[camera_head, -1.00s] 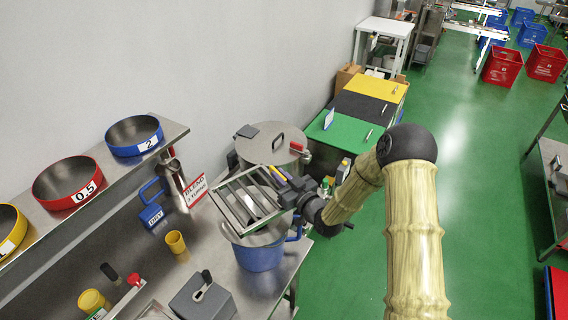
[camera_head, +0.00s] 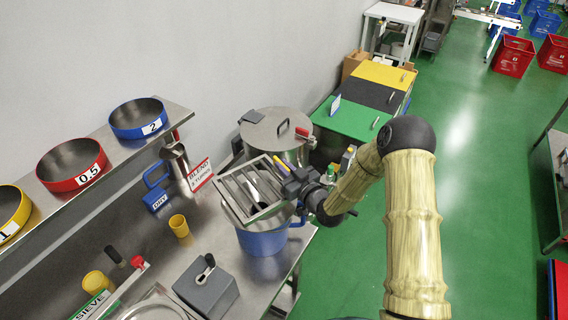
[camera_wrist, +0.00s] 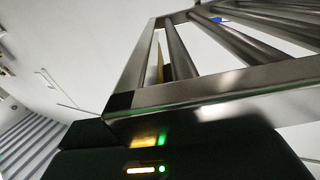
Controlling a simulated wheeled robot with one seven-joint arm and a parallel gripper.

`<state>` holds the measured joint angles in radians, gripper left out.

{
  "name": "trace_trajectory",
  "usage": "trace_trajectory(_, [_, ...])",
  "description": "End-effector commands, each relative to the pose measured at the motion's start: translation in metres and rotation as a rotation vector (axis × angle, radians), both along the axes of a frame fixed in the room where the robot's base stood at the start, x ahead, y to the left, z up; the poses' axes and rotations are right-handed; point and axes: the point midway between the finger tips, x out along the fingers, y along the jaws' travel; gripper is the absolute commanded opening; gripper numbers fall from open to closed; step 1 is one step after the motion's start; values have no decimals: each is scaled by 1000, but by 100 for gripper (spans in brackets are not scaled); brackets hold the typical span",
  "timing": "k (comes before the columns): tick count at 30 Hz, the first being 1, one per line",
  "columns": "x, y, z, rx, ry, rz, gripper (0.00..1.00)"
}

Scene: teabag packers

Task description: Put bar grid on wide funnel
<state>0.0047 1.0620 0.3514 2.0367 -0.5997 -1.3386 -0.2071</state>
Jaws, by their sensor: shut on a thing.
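The bar grid (camera_head: 236,196) is a square steel frame with several parallel bars. My gripper (camera_head: 287,183) is shut on its right edge and holds it tilted above the blue bucket (camera_head: 262,243). In the wrist view the grid's frame (camera_wrist: 225,88) and bars fill the upper right, and the dark gripper body is below. A grey steel surface shows at the bucket's top, under the grid; it may be the wide funnel, but the grid hides most of it. I cannot tell whether the grid touches it.
A lidded steel drum (camera_head: 277,138) stands behind the bucket. A red-lettered sign (camera_head: 201,175), a yellow cup (camera_head: 179,226) and a grey box (camera_head: 207,291) are to the left. Blue (camera_head: 138,119) and red (camera_head: 73,167) rimmed sieves sit on the shelf (camera_head: 112,139).

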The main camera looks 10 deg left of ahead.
Motion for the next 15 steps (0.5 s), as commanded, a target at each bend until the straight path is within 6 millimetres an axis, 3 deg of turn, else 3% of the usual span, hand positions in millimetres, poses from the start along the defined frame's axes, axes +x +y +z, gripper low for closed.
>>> trace_trajectory(7, [1, -2, -24, 3, -1, -5, 0])
trace_trajectory(15, [0, 1, -35, 2, -2, 0, 0])
